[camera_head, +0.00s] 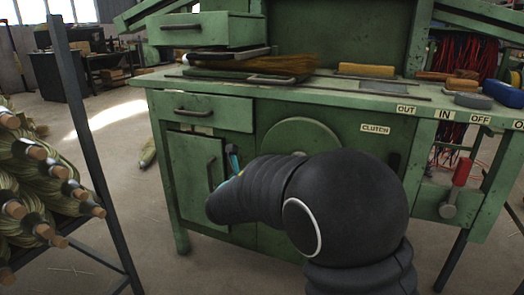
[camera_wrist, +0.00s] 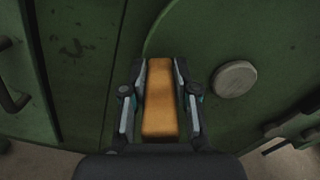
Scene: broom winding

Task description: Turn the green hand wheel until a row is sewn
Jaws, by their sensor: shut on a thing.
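The green hand wheel (camera_head: 300,136) is a round disc on the front of the green machine, its lower part hidden behind my arm. In the wrist view the wheel (camera_wrist: 215,35) fills the upper right, with a grey round hub (camera_wrist: 234,79). My gripper (camera_wrist: 158,72) has its fingers on both sides of an orange-brown wooden handle (camera_wrist: 158,100), shut on it, near the wheel's left edge. In the head view only teal bits of the gripper (camera_head: 234,161) show past my arm; the handle is hidden there.
A broom (camera_head: 265,66) lies on the machine's worktop (camera_head: 330,97). A cupboard door (camera_head: 196,175) is left of the wheel. A rack of broom heads (camera_head: 30,180) stands at the far left.

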